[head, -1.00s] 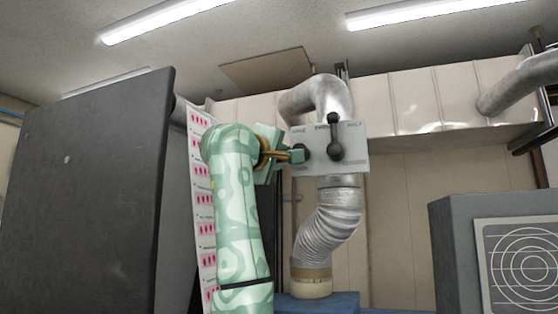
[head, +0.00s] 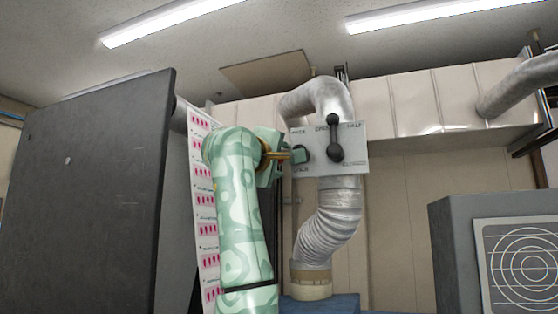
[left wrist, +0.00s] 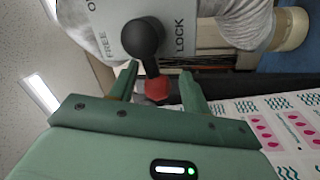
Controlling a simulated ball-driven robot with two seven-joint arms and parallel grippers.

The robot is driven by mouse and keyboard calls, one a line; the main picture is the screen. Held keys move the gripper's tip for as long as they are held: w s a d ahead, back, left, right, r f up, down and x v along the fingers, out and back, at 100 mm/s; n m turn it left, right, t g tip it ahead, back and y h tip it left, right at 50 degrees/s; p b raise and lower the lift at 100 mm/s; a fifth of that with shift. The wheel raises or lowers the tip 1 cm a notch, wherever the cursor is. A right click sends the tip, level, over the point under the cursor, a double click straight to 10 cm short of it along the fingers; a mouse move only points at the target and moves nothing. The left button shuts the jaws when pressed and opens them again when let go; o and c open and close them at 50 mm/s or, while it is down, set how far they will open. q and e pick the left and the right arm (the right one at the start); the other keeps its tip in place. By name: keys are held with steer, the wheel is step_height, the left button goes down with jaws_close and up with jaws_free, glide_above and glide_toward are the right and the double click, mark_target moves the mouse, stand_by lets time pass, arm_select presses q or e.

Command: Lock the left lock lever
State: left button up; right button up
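A light grey panel (head: 352,160) on the silver duct carries two black levers. The right lever (head: 335,140) points up. The left lever's round black hub (head: 304,153) shows beside my left gripper (head: 296,156), which hides most of its arm. In the left wrist view, the left lever (left wrist: 144,42) ends in a red knob (left wrist: 157,88) and points between the printed words FREE and LOCK. My left gripper (left wrist: 160,75) has its green fingers on either side of the knob, with gaps visible; it looks open. My right gripper is not in view.
A dark board (head: 85,190) stands at the left, with a printed pink-marked sheet (head: 205,205) beside it. A grey box (head: 455,255) with a circle-patterned screen stands at the right. The ribbed duct (head: 330,225) runs below the panel.

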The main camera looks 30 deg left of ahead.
arm_select(q)
steer(key=shift+s, duration=0.1)
steer(key=shift+s+d+f+b, duration=0.1)
steer(key=shift+s+b, duration=0.15)
steer(key=shift+b, duration=0.05)
steer(key=b+v, duration=0.7)
steer(key=v, duration=0.8)
steer(key=shift+s, duration=0.3)
steer(key=shift+f, duration=0.15)
